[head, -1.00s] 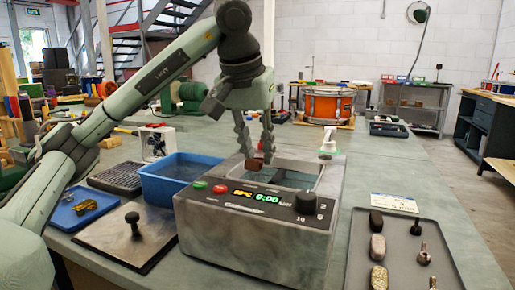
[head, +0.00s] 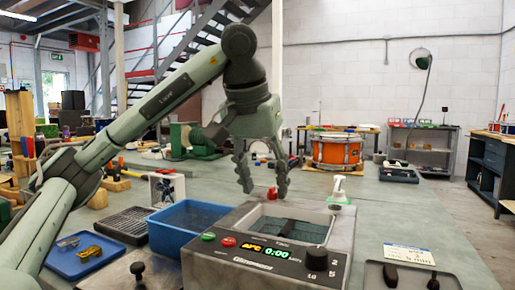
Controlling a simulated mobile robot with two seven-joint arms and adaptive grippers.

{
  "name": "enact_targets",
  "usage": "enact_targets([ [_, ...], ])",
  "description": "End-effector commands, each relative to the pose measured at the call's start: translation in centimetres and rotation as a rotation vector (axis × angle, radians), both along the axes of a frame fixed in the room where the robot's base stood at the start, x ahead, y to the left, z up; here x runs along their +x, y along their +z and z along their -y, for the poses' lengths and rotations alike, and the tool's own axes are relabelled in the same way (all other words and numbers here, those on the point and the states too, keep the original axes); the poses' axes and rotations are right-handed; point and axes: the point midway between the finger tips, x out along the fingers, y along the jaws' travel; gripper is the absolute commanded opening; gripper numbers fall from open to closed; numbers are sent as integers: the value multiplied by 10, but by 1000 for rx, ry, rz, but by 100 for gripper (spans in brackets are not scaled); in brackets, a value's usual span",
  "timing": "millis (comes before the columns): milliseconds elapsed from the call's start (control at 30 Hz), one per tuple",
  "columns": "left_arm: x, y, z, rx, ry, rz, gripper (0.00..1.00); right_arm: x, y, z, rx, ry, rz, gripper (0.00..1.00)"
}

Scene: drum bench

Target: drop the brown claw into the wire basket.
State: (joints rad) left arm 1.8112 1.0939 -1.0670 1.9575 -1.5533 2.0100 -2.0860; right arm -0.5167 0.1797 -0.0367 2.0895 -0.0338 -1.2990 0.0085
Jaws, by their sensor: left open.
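My left gripper (head: 264,192) is open and points down just above the back left rim of the grey cleaner's tank. No brown claw shows between its fingers. The wire basket (head: 290,232) shows as dark mesh inside the tank of the grey cleaner (head: 270,265). I cannot make out the brown claw in the basket; the front and left walls hide part of the inside. My right gripper is not in view.
A blue tub (head: 190,222) stands left of the cleaner, with a blue tray (head: 88,257) farther left. A white bottle (head: 339,190) is at the cleaner's back right corner. A tray (head: 440,280) with dark parts is at right. An orange drum (head: 337,150) stands behind.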

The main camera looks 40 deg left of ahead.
Motion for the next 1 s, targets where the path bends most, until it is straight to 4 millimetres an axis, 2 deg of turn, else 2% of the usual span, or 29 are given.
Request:
enact_targets([
  [33,-3,9,0,0,3,6,47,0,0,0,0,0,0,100],
  [300,-17,44,4,1,1,5,47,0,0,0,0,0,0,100],
  [500,-25,63,6,0,1,2,47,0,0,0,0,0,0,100],
  [700,-29,70,7,-1,0,0,47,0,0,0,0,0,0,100],
  [1000,-29,70,7,0,0,-1,47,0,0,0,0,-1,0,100],
])
